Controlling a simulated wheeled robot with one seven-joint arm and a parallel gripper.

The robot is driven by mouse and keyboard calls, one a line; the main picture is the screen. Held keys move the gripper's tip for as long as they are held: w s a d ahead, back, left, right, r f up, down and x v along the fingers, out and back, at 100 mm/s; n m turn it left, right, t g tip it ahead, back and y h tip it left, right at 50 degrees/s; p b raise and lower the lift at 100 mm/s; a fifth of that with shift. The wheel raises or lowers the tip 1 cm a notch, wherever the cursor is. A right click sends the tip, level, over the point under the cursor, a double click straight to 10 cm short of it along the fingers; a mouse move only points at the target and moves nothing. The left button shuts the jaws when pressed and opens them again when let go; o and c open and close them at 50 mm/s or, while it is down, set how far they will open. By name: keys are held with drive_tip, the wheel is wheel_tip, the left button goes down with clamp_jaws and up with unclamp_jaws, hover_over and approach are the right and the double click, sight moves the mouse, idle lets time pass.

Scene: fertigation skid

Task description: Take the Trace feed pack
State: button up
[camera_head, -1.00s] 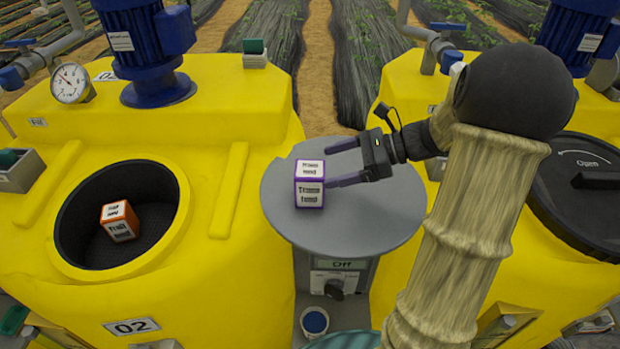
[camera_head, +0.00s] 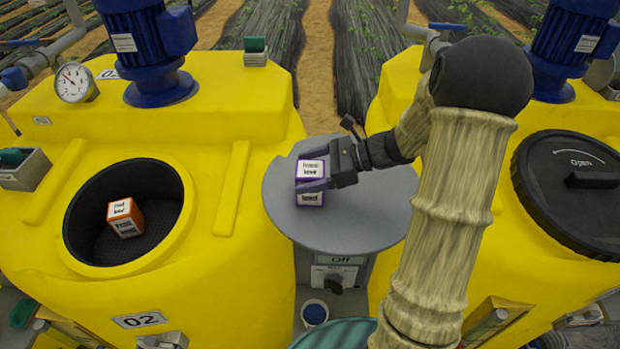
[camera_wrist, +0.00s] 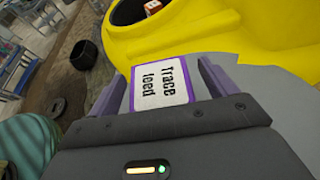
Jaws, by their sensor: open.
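The Trace feed pack (camera_head: 311,168) is a small box with purple edges and white labels. It stands upright on the round grey table (camera_head: 350,226) between the yellow tanks. My gripper (camera_head: 314,178) is at the pack, with its purple fingers on either side of it. In the wrist view the pack's label (camera_wrist: 161,86) reads "Trace feed" and lies between the two fingers (camera_wrist: 166,88). The jaws are open around the pack. In the head view a finger crosses the pack's front and hides its middle. Whether a finger touches it is unclear.
An orange-edged box (camera_head: 125,217) lies inside the open hatch (camera_head: 75,222) of the left yellow tank (camera_head: 235,270). The right tank's black lid (camera_head: 575,215), marked "Open", is shut. A panel (camera_head: 339,260) below the table reads "Off".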

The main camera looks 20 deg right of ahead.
idle(0.4)
drive_tip(key=c, duration=1.3)
drive_tip(key=shift+r, duration=0.15)
wheel_tip(320, 180, up, 10)
drive_tip(key=b, duration=0.2)
drive_tip(key=shift+b, duration=0.35)
